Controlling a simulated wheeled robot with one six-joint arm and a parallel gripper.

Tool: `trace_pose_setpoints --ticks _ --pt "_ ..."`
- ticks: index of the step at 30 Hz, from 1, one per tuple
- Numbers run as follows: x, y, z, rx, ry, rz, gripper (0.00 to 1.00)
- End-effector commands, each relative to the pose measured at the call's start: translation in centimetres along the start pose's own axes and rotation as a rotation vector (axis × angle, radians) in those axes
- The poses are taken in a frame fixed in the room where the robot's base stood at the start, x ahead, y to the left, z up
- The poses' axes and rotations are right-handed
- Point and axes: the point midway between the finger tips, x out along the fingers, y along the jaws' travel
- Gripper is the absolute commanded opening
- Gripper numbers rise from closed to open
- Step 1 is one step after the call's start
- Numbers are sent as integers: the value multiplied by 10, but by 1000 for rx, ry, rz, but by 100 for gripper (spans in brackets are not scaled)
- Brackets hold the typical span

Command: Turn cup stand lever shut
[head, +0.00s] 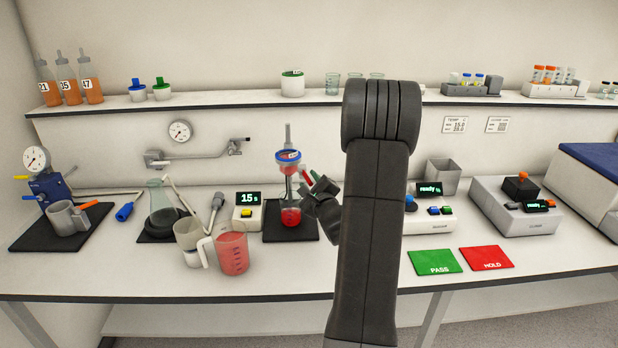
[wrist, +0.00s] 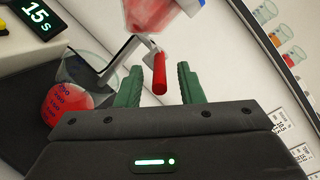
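The cup stand stands on a black mat (head: 270,234) in the head view. Its upper cup (head: 288,168) has a blue rim and red contents; a clear vessel (head: 290,214) with red liquid sits below. The stand's red lever (wrist: 159,75) sticks out towards my gripper in the wrist view. My gripper (wrist: 160,84) is open, its green fingers on either side of the lever with a gap on each side. In the head view my gripper (head: 318,182) is right of the stand, partly hidden by my arm.
A timer (head: 248,212) reading 15 s stands left of the stand. A jug of red juice (head: 230,254) and a pale cup (head: 188,233) are nearer the front. Green PASS (head: 434,262) and red HOLD (head: 486,258) cards lie right of my arm.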

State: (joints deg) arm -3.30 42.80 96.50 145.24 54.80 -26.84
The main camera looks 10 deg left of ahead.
Motion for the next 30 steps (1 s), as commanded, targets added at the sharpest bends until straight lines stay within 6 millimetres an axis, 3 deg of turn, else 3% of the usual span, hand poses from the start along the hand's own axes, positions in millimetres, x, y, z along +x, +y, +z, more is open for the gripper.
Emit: trace_pose_setpoints --ticks 12,13,18,30 --pt "11 1 0 0 0 1 34" --pt "11 1 0 0 0 1 32" --pt "11 1 0 0 0 1 0" --pt "11 0 -2 -2 -16 14 0"
